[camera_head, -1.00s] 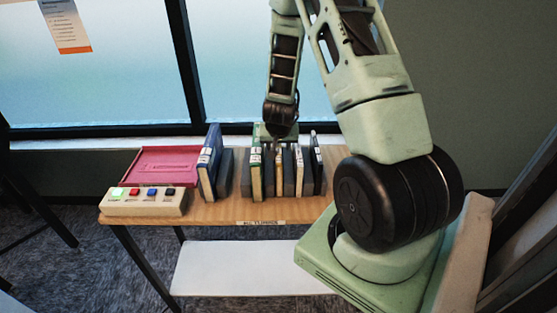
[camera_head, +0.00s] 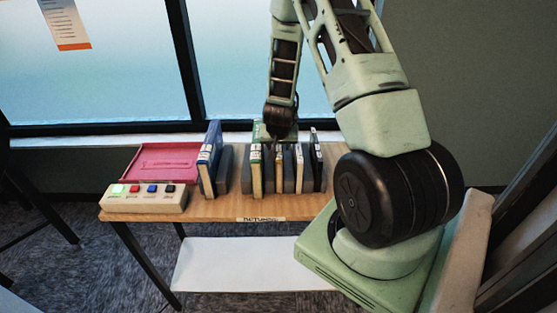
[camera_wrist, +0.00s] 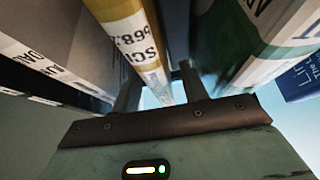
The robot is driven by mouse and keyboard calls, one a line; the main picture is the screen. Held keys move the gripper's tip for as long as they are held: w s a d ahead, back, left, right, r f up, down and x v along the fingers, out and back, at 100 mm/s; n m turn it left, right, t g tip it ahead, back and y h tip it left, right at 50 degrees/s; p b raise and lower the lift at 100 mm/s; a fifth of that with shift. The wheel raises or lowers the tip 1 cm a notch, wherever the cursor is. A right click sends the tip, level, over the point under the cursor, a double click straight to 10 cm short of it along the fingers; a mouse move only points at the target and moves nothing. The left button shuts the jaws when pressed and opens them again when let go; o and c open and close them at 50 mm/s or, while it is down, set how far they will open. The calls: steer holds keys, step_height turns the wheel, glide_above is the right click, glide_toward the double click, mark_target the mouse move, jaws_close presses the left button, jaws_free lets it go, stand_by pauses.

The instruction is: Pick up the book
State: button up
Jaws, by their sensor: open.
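In the head view my gripper is at the row's top, partly hidden by the books and my wrist. Which book the task means is not marked in the pictures.
Close neighbours are a green book (camera_head: 256,172), a white-spined book (camera_head: 298,170) and a black book (camera_head: 316,162). A blue book (camera_head: 208,165) stands farther left. A red tray (camera_head: 165,153) and a button box (camera_head: 145,199) sit on the wooden table (camera_head: 222,210).

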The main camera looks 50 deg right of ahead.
jaws_close()
steer(key=shift+r, duration=0.15)
stand_by(0.4)
steer(key=shift+r+p, duration=0.2)
steer(key=shift+p, duration=0.2)
steer(key=shift+r+b, duration=0.4)
steer(key=shift+r, duration=4.5)
